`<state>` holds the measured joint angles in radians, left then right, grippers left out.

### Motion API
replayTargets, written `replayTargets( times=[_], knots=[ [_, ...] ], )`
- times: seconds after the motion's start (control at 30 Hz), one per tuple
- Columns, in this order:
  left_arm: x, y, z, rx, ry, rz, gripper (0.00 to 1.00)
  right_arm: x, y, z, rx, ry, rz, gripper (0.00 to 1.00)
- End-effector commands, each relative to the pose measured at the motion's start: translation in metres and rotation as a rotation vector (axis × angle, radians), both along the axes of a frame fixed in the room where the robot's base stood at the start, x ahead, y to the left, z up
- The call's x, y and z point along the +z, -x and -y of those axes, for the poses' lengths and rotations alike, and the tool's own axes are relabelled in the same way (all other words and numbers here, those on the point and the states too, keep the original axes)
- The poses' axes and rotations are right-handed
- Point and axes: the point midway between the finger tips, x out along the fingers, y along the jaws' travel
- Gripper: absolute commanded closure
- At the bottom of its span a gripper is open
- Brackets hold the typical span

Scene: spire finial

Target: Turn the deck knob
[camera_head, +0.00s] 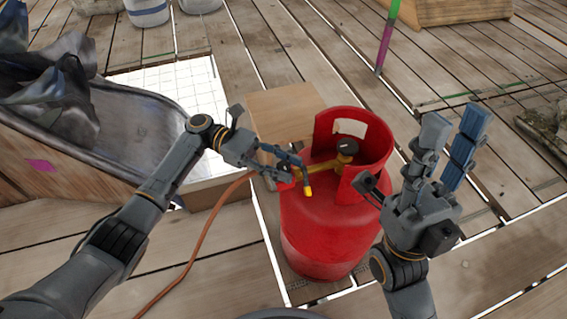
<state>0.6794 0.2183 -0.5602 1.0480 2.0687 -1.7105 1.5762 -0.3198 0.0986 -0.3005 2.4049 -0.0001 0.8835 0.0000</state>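The knob (347,147) is a small round black handle on top of a brass valve (325,166). It sits inside the raised collar of a red gas cylinder (322,228), which stands upright on the deck. My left gripper (270,138) is at the left side of the collar, fingers spread, beside the valve's outlet and apart from the knob. The fingers partly cover the outlet, so I cannot tell whether they touch it. My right gripper (408,150) is open and empty to the right of the cylinder, with two fingers pointing up.
An orange hose (205,232) runs from near the valve outlet down across the deck. A wooden box (285,108) stands behind the cylinder. A tub (140,130) with dark cloth is at the left by a white grid panel (190,85). Open deck planks lie behind and right.

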Motion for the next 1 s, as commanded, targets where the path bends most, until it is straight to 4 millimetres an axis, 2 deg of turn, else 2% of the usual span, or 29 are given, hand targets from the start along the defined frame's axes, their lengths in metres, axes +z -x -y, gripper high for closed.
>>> replayTargets(
  times=[0.33, 0.47, 0.57, 0.8, 1.0],
  knots=[
    [0.0, -0.001, -0.001, 0.001, 0.0, 0.001, 0.49, -0.002, -0.001, 0.001, -0.003, -0.003, -0.008, 0.66],
    [0.0, -0.005, -0.008, 0.002, -0.001, 0.002, 0.49, -0.002, -0.001, 0.0, -0.003, -0.002, -0.007, 0.66],
    [0.001, -0.013, -0.022, 0.004, -0.002, 0.001, 0.49, -0.002, -0.001, 0.0, -0.002, -0.002, -0.007, 0.66],
    [0.001, -0.038, -0.069, 0.004, -0.001, 0.0, 0.49, -0.002, -0.001, 0.0, -0.002, -0.001, -0.006, 0.66],
    [0.0, -0.051, -0.093, 0.001, -0.003, -0.001, 0.49, -0.002, -0.001, 0.0, 0.0, -0.001, -0.004, 0.66]
  ],
)
